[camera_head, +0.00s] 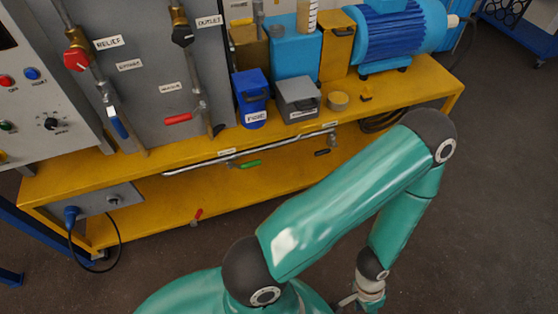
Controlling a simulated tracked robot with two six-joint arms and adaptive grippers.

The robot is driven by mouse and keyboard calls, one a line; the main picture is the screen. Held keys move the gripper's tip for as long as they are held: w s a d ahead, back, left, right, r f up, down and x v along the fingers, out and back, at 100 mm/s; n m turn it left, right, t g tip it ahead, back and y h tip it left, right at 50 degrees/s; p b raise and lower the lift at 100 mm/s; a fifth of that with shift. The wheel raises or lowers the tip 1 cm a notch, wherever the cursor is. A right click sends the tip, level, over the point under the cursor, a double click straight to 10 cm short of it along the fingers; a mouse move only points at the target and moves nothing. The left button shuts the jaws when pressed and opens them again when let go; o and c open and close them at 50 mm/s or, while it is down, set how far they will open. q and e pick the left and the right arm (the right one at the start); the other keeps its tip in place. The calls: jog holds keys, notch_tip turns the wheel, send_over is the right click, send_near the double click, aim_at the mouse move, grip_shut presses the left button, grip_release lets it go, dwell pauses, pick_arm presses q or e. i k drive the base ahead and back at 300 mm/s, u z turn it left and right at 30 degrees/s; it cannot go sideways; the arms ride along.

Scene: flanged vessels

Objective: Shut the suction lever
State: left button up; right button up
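Several small levers show on the rig, and the label wording near most of them is too small to read, so I cannot tell which is the suction lever. A green lever (249,163) and a black lever (322,152) sit on the pipe (205,163) along the bench front. A red lever (178,119) and a blue lever (118,125) are on the upright panel's pipes. My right gripper is out of view.
The yellow bench (160,181) carries a blue box (252,95), a grey box (298,97) and a blue motor (400,32). A small red lever (198,215) is at the lower shelf's edge. My teal arm crosses the foreground. Dark floor is clear at right.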

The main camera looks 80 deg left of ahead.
aim_at(250, 164)
jog(key=z, duration=0.45)
jog(key=i, duration=0.3)
jog(key=u, duration=2.35)
jog(key=i, duration=0.15)
jog(key=u, duration=1.2)
jog(key=k, duration=0.4)
jog(key=u, duration=0.45)
jog(key=i, duration=1.4)
jog(key=z, duration=0.35)
